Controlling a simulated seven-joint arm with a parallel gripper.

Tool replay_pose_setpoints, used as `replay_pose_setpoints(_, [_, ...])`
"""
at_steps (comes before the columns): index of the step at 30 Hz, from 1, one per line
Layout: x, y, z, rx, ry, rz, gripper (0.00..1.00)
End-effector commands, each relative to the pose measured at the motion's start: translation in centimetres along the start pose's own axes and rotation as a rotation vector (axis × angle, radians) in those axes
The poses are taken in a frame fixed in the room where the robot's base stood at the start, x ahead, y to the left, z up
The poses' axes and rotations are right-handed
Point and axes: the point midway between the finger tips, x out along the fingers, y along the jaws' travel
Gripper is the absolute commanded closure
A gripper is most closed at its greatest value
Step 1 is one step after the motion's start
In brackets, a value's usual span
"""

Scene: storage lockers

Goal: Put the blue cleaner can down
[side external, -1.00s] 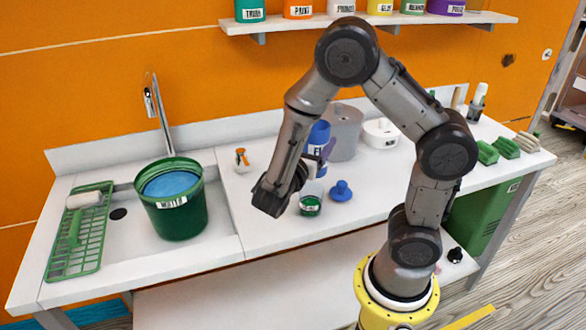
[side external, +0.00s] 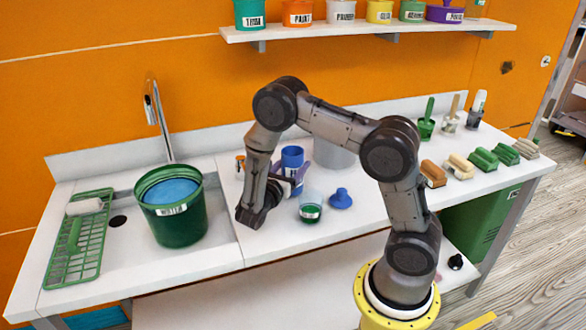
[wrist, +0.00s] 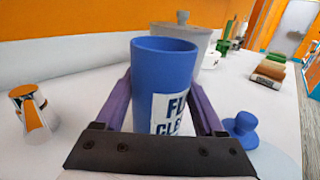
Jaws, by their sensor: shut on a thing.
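The blue cleaner can (side external: 292,160) is a blue cylinder with a white label, upright at the middle of the white counter. In the wrist view the can (wrist: 163,62) stands between the two purple fingers of my gripper (wrist: 165,105), which is shut on it. In the side external view my gripper (side external: 289,178) reaches the can from the left. The can's base is partly hidden there, so I cannot tell whether it touches the counter.
A blue knobbed lid (side external: 340,198) and a clear cup with green contents (side external: 311,208) stand just right of the can. A grey canister (side external: 334,152) is behind it. A green water bucket (side external: 176,222) sits in the sink.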

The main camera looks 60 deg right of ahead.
Motion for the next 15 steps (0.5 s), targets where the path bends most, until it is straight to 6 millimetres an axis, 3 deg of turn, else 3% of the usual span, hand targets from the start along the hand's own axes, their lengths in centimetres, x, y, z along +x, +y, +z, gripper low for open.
replay_pose_setpoints(3, [-0.02, 0.01, -1.02, 0.002, -0.002, 0.0, 1.0])
replay_pose_setpoints(14, [-0.03, 0.0, -1.32, 0.002, -0.002, 0.0, 1.0])
replay_pose_setpoints(15, [-0.03, -0.01, -1.36, 0.001, -0.001, 0.0, 0.24])
